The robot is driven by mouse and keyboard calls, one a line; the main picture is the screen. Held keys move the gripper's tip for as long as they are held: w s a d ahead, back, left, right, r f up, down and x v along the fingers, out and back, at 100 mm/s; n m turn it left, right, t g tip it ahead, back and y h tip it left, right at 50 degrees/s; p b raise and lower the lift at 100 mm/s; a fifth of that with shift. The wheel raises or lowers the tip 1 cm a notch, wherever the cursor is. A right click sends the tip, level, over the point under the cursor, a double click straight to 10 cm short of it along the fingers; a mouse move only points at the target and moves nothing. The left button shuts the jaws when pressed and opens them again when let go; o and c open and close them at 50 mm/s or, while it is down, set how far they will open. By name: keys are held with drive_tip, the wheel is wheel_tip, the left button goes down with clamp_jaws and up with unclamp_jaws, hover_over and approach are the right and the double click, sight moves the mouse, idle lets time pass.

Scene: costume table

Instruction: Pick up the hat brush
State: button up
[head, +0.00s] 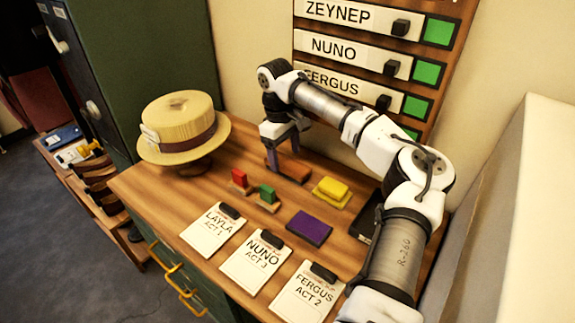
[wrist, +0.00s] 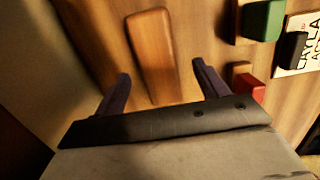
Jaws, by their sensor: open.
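The hat brush, a long brown wooden block with rounded ends, lies flat on the table (head: 140,188) near the back wall. It shows in the head view (head: 292,173) and in the wrist view (wrist: 152,55). My gripper (head: 282,157) is open and stands over the brush, pointing down. In the wrist view its two purple fingers (wrist: 160,75) are spread to either side of the brush's near end, with nothing between them held. In the head view the fingers hide part of the brush; whether they touch it I cannot tell.
A straw hat (head: 180,125) stands at the left on a stand. Red (head: 239,179) and green (head: 267,194) blocks, a yellow sponge-like stack (head: 332,190) and a purple pad (head: 309,228) lie nearby. Several name cards line the front edge. A name board (head: 365,52) hangs behind.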

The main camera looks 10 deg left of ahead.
sight(287, 162)
drive_tip(key=shift+d+f+p, duration=0.2)
drive_tip(key=shift+f+p, duration=0.05)
drive_tip(key=shift+f, duration=0.7)
drive_tip(key=shift+d+f+p, duration=0.15)
drive_tip(key=shift+f+p, duration=0.05)
drive_tip(key=shift+f, duration=0.75)
drive_tip(key=c, duration=1.1)
